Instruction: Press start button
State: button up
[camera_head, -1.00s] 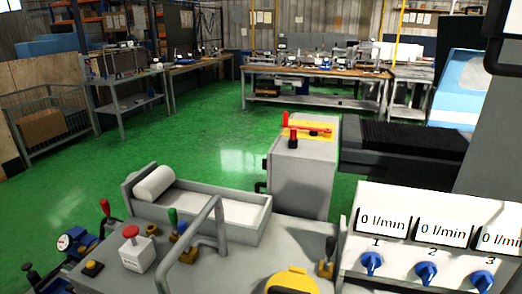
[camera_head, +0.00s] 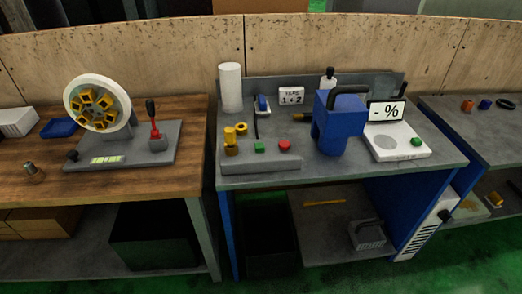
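A grey control strip (camera_head: 262,167) lies along the front left of the middle bench. It carries a green button (camera_head: 259,147), a red button (camera_head: 284,146) to its right and yellow knob-like parts (camera_head: 232,140) at its left end. A white device (camera_head: 395,143) with a "- %" display (camera_head: 386,112) has another green button (camera_head: 416,141) at its right side. No readable label marks any of these as start. My gripper is not in view.
A blue block-shaped object (camera_head: 338,125) stands between the strip and the white device. A white cylinder (camera_head: 231,88) and a "TARE 1 2" sign (camera_head: 291,95) stand behind. A wooden bench (camera_head: 60,180) on the left holds a round wheel fixture (camera_head: 97,103) and red-handled lever (camera_head: 154,120).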

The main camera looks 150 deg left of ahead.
aim_at(259, 148)
jog(key=u, duration=1.2)
jog(key=j+u, duration=0.1)
jog(key=u, duration=0.5)
jog(key=j+u, duration=0.1)
jog(key=u, duration=1.05)
jog(key=j+u, duration=0.15)
jog(key=u, duration=1.05)
jog(key=j+u, duration=0.1)
jog(key=u, duration=0.5)
